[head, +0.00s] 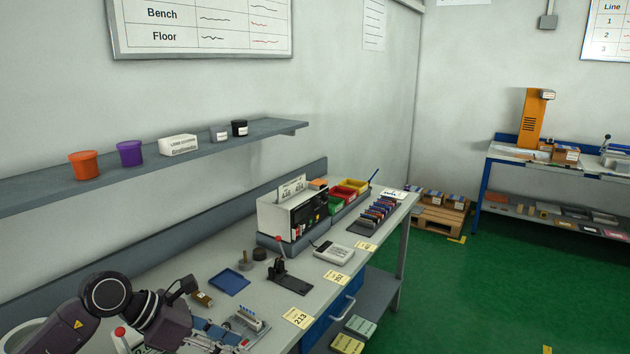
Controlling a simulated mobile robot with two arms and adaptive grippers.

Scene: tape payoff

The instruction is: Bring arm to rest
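My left arm comes in at the bottom left, over the near end of the grey workbench (215,258). A dark angular part at its end, probably my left gripper (181,288), is seen side-on above the bench. I cannot make out both fingertips or whether it holds anything. A small brass-coloured piece (203,299) lies close by it in the picture; I cannot tell if they touch. My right gripper is not in view.
A blue tray (230,281), a black lever device (286,275) with a red knob, a grey box-shaped device (333,252) and a white cabinet (287,218) stand on the bench. A wall shelf (220,144) with tubs hangs above. Green floor (470,290) is open at right.

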